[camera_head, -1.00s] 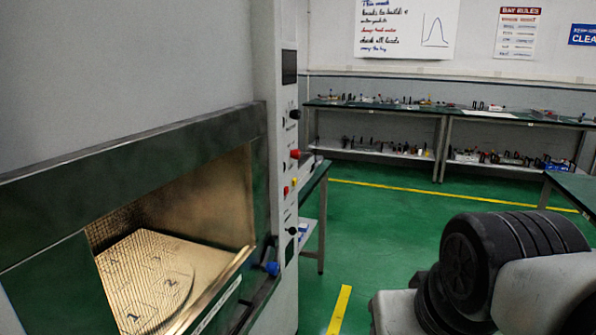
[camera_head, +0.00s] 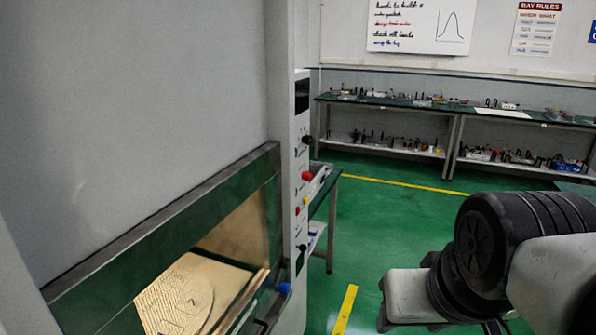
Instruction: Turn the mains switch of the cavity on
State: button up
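The microwave cavity (camera_head: 215,265) is at the left, with its front open and a tan numbered plate (camera_head: 185,295) inside. Its narrow control panel (camera_head: 301,190) is seen at a steep angle. It carries a dark display, a black knob (camera_head: 305,140), a red knob (camera_head: 307,176), small red and yellow buttons (camera_head: 305,200) and a lower black knob (camera_head: 302,247). A blue knob (camera_head: 284,288) sits by the cavity's lower corner. I cannot tell which is the mains switch; the labels are too small to read. My arm shows at the lower right, away from the panel; my gripper is out of view.
A side table (camera_head: 324,195) stands just behind the panel. Benches (camera_head: 450,112) with small parts line the back wall. Green floor (camera_head: 390,225) with yellow lines is clear between the cavity and my arm.

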aim_at(307, 176)
jog(key=u, duration=0.6)
jog(key=i+l+u, duration=0.1)
jog(key=l, duration=0.25)
jog(key=i+l+u, duration=0.15)
jog(key=l, duration=0.25)
jog(key=i, duration=0.05)
